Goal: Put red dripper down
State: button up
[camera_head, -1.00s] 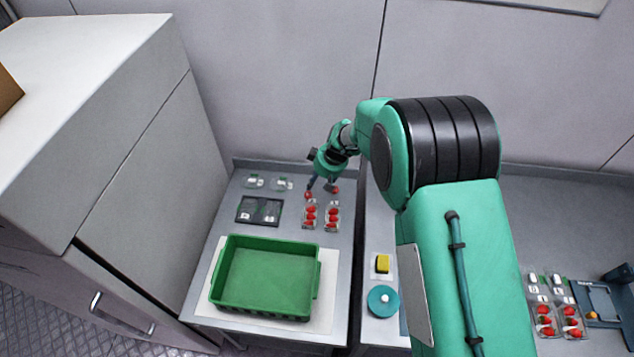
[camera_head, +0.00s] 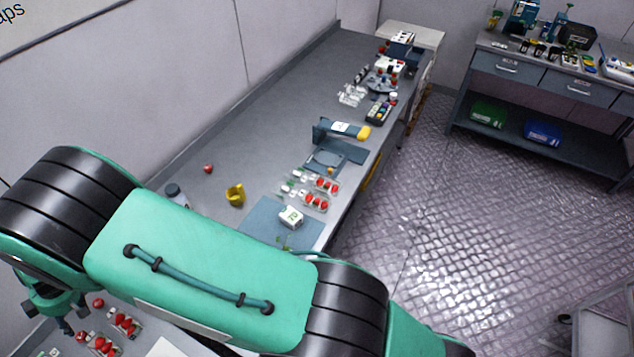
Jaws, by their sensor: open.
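My gripper (camera_head: 74,321) is at the lower left of the head view, small and partly cut off by my own arm. It is open. Two small round red things lie near its fingertips, one beside the upper finger (camera_head: 98,303) and one beside the lower finger (camera_head: 82,336). I cannot tell whether either is the red dripper or whether they touch the fingers. Clear packs of red berries (camera_head: 125,324) lie just to the right of them. Another small red round thing (camera_head: 208,169) lies alone on the long grey bench (camera_head: 270,130).
A yellow cup-like thing (camera_head: 235,194) and a grey jar (camera_head: 176,194) stand on the bench. A blue-grey mat (camera_head: 262,222) bears a white box (camera_head: 291,216). Berry packs (camera_head: 318,192) and a grey device (camera_head: 340,140) stand beyond. The bench's back left is mostly clear.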

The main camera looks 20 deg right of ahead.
jog(key=w+d+r+m+t, duration=0.1)
jog(key=w+d+r+m, duration=0.1)
jog(key=w+d+r, duration=0.5)
jog(key=w+d+r+m, duration=0.2)
jog(key=d+r, duration=0.8)
jog(key=d, duration=0.1)
jog(key=w+d+r+m+t, duration=0.1)
jog(key=w+d+r+m, duration=0.1)
jog(key=w+d+r, duration=0.5)
jog(key=s+d+r+m+t, duration=0.1)
jog(key=d+r, duration=0.4)
jog(key=d, duration=0.2)
jog(key=s+d+r+m, duration=0.1)
jog(key=d+r, duration=0.4)
jog(key=d, duration=0.3)
jog(key=s+d+r+m+t+h, duration=0.1)
jog(key=s+d+r+m, duration=0.2)
jog(key=d, duration=0.7)
jog(key=s+d+r+m+t, duration=0.15)
jog(key=s+d+r, duration=0.3)
jog(key=d, duration=0.65)
jog(key=s+d+m+h, duration=0.3)
jog(key=s+d+m, duration=0.3)
jog(key=s+d, duration=1)
jog(key=d, duration=0.2)
jog(key=shift+s+d+r+t, duration=0.25)
jog(key=shift+s+d+t, duration=0.05)
jog(key=shift+s+t, duration=0.05)
jog(key=shift+m, duration=0.25)
